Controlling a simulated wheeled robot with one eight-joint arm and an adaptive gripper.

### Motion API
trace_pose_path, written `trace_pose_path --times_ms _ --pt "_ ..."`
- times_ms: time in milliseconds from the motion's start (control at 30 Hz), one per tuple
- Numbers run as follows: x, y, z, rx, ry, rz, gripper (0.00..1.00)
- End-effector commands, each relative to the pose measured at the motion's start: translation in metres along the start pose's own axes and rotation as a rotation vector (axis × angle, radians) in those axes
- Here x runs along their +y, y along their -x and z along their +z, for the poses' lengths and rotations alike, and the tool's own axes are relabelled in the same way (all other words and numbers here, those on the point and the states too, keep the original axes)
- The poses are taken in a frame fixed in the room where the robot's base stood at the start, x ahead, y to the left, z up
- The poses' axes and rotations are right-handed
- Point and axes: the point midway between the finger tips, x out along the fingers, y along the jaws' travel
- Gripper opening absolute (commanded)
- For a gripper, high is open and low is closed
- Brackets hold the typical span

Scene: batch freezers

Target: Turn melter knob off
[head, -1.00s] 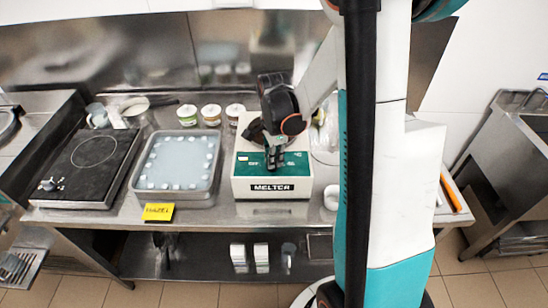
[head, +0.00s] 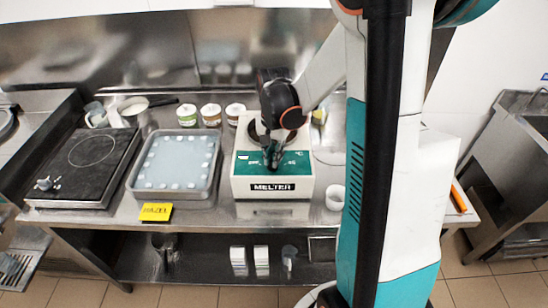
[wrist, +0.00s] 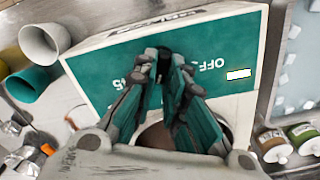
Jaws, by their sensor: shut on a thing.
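The melter (head: 242,188) is a white box with a green top panel and a "MELTER" label, standing on the steel counter. In the wrist view its green panel (wrist: 108,78) shows upside-down "OFF" lettering to the right of my fingers and a partly hidden "45" to the left. My gripper (head: 271,161) reaches down onto the panel. In the wrist view my gripper (wrist: 161,62) has its fingertips closed around the dark knob (wrist: 153,70). The knob is mostly hidden by the fingers, so its pointer direction cannot be read.
Left of the melter are a metal tray (head: 200,195) with white blocks, a yellow note (head: 155,212) and a black hot plate (head: 85,185). Several small tubs (head: 211,114) stand behind. A white cup (head: 335,197) stands to the right.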

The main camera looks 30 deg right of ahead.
Motion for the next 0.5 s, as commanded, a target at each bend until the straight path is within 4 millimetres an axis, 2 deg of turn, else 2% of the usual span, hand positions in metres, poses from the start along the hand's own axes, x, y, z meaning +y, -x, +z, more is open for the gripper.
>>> trace_pose_path --times_ms 500 --pt "-0.0039 -0.0002 0.0004 0.001 0.49 -0.001 0.0"
